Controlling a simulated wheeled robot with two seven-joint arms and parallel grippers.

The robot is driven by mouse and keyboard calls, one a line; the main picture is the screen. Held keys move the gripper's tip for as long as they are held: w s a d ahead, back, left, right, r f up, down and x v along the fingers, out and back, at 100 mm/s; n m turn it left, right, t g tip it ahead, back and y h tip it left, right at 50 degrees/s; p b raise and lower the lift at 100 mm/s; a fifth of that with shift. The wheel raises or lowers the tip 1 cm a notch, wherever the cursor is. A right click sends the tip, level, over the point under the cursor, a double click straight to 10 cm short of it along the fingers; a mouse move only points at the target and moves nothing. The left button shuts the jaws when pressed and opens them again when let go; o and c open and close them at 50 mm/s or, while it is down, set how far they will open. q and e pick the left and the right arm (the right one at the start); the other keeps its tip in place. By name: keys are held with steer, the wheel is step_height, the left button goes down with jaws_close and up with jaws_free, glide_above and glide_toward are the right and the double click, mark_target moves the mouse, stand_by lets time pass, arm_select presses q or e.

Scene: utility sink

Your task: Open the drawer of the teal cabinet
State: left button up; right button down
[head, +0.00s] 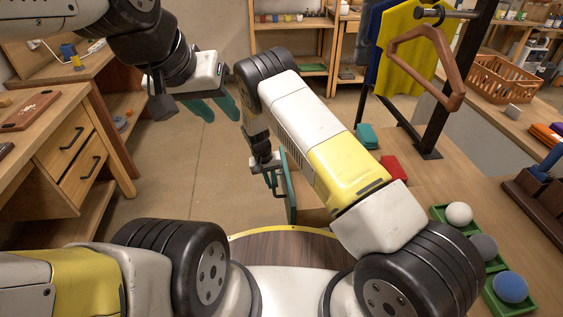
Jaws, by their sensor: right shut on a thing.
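The teal drawer front (291,190) shows edge-on in the head view, at the left side of the wooden table on the right. A strip of wooden drawer body (312,203) shows behind it, so the drawer appears to stand out from the cabinet. The rest of the teal cabinet is hidden by my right arm and the tabletop. My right gripper (268,168) points down at the front's outer face and is shut on the drawer handle (271,181), which is small and partly covered. My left gripper (212,108) is open and empty over the floor, with its teal fingers apart.
The right table holds a red block (393,168), a teal block (367,136), green trays (511,301) with balls, and a black stand (431,153) with a hanger. A wooden desk (70,150) with black-handled drawers stands left. The floor between is clear.

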steer(key=shift+a, duration=0.3)
steer(key=c, duration=1.5)
jaws_free()
steer(key=shift+o, duration=0.2)
step_height(320, 180, up, 8)
steer(key=a, duration=0.1)
steer(key=shift+s+a+f, duration=0.15)
steer(key=shift+s+a, duration=0.05)
